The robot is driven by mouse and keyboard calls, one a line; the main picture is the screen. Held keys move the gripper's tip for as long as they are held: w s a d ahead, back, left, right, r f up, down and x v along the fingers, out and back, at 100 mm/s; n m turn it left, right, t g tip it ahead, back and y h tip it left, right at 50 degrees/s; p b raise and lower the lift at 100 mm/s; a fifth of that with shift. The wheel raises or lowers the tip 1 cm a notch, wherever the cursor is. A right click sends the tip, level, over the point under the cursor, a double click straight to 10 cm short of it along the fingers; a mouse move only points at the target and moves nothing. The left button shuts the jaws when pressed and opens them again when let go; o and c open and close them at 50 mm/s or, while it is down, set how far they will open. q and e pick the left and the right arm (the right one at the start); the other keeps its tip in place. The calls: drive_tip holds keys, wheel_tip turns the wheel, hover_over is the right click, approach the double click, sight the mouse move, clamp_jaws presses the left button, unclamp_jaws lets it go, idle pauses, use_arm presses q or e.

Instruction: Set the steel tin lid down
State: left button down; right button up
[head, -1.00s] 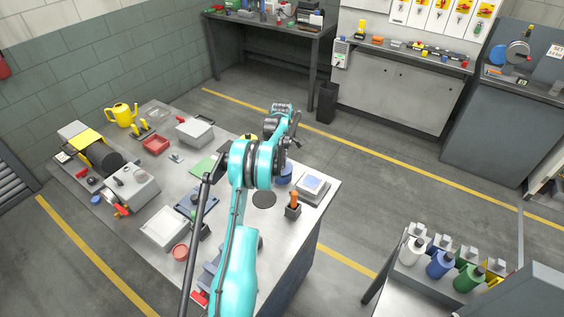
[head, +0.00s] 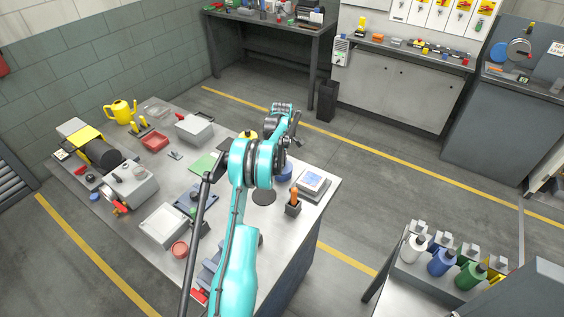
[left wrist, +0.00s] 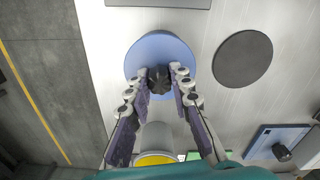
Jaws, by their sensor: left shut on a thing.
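The lid is a round blue disc (left wrist: 143,53) with a black knob (left wrist: 159,80), seen from above in the left wrist view. My left gripper (left wrist: 160,74) is shut on the knob, one finger on each side. The lid is over the pale worktop, left of a dark round mat (left wrist: 242,59); whether it touches the worktop I cannot tell. In the head view, a piece of blue (head: 285,173) shows beside my arm, which hides the gripper. A grey cylinder with a yellow top (left wrist: 155,146) shows between the fingers. My right gripper is not in view.
The same dark mat (head: 264,197) lies bare in the head view. A scale (head: 312,184) and a dark holder with an orange-handled tool (head: 293,207) stand near the right edge. A blue-topped tray (left wrist: 275,141) is at the lower right in the wrist view.

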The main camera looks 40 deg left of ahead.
use_arm(q)
drive_tip(key=shift+f, duration=0.2)
drive_tip(key=c, duration=1.3)
unclamp_jaws()
drive_tip(key=c, duration=0.4)
wheel_tip(320, 180, up, 15)
drive_tip(key=p, duration=0.6)
drive_tip(key=shift+p, duration=0.4)
idle(0.3)
